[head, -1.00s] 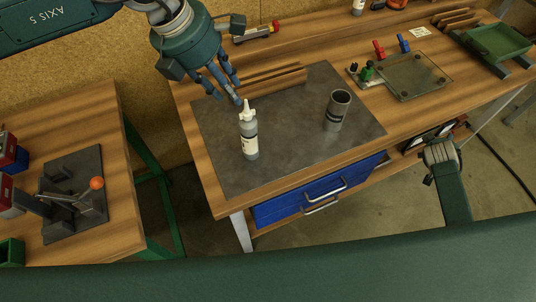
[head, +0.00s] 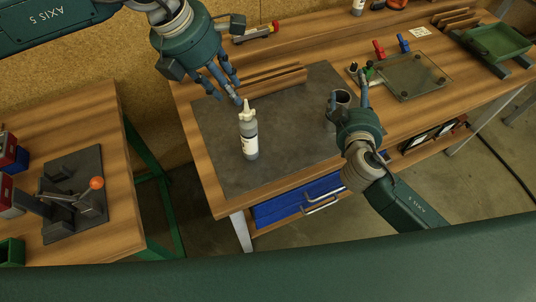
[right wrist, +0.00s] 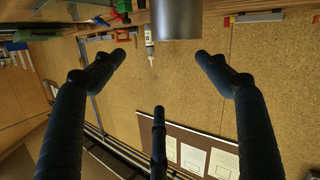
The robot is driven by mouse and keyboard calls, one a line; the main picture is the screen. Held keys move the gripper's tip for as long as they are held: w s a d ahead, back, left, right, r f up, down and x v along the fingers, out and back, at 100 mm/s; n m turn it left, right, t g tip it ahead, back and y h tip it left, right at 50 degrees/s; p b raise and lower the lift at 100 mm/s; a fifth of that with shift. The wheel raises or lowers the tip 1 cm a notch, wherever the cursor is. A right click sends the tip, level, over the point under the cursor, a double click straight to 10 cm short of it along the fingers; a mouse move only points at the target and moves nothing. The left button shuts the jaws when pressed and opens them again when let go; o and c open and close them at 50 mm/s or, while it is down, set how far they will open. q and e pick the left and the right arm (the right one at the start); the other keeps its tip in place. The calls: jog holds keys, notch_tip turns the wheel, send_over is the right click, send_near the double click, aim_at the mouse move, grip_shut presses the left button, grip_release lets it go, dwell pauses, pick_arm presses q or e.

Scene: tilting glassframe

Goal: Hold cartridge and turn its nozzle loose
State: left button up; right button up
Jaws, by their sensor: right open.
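The cartridge (head: 249,140) is a pale bottle with a label and a cream nozzle (head: 248,107). It stands upright on the grey mat, left of centre in the head view. My left gripper (head: 231,93) is open and empty, its fingers pointing down just behind and left of the nozzle, without clear contact. My right gripper (head: 350,98) is open at the grey cup (head: 342,97) and partly covers it. In the right wrist view the fingers (right wrist: 164,60) are spread and empty, with the cup (right wrist: 178,18) at the top edge. A nozzled bottle shows beyond; I cannot tell which one.
The grey mat (head: 290,160) has free room between cartridge and cup. Wooden strips (head: 275,77) lie behind. A glass plate (head: 412,78) with red and blue clamps is at the right, near a green tray (head: 500,42). A side table (head: 110,215) with a fixture stands left.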

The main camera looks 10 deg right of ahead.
jog(key=s+a+f+n+y, duration=0.1)
jog(key=s+a+f+y, duration=0.15)
jog(key=a, duration=0.45)
jog(key=s+a+f+y, duration=0.1)
jog(key=s+a+y, duration=0.1)
jog(key=s+a, duration=0.35)
jog(key=g+y, duration=0.2)
jog(key=y, duration=0.2)
send_near(256, 139)
jog(key=w, duration=0.2)
jog(key=shift+n, duration=0.3)
jog(key=x, duration=1)
jog(key=shift+a+f, duration=0.35)
